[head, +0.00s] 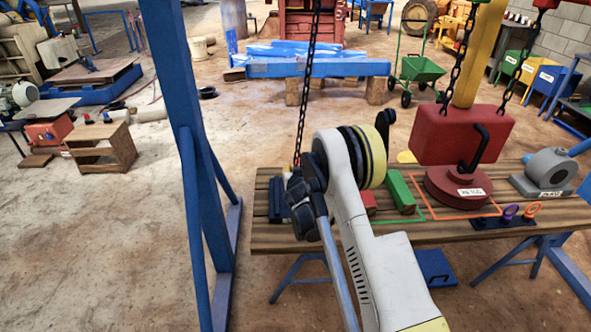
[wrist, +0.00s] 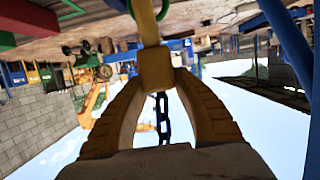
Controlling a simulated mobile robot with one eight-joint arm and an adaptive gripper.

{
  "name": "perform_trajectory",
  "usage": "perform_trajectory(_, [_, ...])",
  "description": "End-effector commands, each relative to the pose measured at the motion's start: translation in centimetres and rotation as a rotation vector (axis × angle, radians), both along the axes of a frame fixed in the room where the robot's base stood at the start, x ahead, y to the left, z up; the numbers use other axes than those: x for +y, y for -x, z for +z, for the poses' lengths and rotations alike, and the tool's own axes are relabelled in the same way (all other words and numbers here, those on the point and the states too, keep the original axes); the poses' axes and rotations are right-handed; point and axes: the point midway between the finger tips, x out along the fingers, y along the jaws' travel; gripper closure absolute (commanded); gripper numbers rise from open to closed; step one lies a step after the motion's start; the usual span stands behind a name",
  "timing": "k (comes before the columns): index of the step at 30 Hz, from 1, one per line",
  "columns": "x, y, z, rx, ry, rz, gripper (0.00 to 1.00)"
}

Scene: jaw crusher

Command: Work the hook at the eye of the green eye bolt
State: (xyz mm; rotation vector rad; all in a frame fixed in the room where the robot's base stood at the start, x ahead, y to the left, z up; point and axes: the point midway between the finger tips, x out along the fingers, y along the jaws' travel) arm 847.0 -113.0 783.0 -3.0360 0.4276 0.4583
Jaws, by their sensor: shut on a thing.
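In the wrist view, my gripper (wrist: 157,72) has its two yellow fingers closed on the yellow block of the hook (wrist: 148,28). The hook reaches away from the fingertips toward the top of the picture, where its end is partly cut off. A dark chain (wrist: 161,118) shows between the fingers, in line with the block. I cannot make out the eye of the green eye bolt clearly, so I cannot tell whether the hook touches it. In the head view, my arm hides the hook and fingers; a chain (head: 306,85) hangs down behind it.
A blue frame post (head: 180,100) stands left of my arm.

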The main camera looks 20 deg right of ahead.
Motion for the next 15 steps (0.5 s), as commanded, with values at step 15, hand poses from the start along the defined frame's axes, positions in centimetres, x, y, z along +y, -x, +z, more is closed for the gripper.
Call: perform_trajectory(15, [-0.3,-1.0,0.0,0.000,0.000,0.000,1.00])
